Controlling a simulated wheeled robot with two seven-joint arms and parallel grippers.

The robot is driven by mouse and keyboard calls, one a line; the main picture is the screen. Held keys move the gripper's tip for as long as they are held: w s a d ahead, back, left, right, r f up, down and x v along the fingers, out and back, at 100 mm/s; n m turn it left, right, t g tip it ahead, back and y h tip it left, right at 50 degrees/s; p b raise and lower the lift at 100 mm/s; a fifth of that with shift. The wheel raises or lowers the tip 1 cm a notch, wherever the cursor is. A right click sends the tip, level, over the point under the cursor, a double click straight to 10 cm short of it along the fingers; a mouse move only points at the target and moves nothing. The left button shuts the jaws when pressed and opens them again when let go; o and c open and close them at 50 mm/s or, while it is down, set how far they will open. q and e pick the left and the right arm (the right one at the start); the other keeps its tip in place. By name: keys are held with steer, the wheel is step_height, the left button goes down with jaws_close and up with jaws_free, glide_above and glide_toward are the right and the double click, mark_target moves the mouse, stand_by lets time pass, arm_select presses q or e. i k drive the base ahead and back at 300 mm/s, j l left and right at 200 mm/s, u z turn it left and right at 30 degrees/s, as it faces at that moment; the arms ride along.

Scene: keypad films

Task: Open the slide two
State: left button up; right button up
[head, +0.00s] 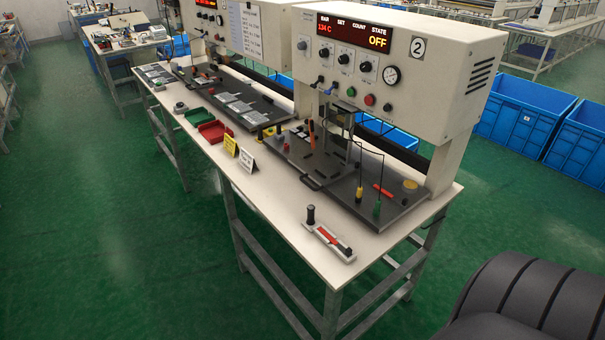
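The machine marked "2" (417,47) stands on the right part of the long white workbench. Its display reads 134 C and OFF. Slide two, a dark flat plate (345,193), lies on the bench below this machine, with a dark bar handle (311,184) at its front left edge. I cannot tell how far the slide is out. Neither of my grippers is in view.
A second machine (213,22) with its own dark plate (245,100) stands farther left. Red (214,132) and green (197,117) trays, small signs (246,160) and a red-and-white tool (328,240) lie along the front. Blue bins (519,110) stand at right.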

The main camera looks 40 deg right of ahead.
mark_target(320, 164)
steer(key=i+j+z, duration=0.1)
steer(key=z, duration=0.3)
steer(key=j+z, duration=0.15)
steer(key=z, duration=0.2)
steer(key=j+z, duration=0.2)
steer(key=z, duration=0.2)
steer(key=i, duration=0.05)
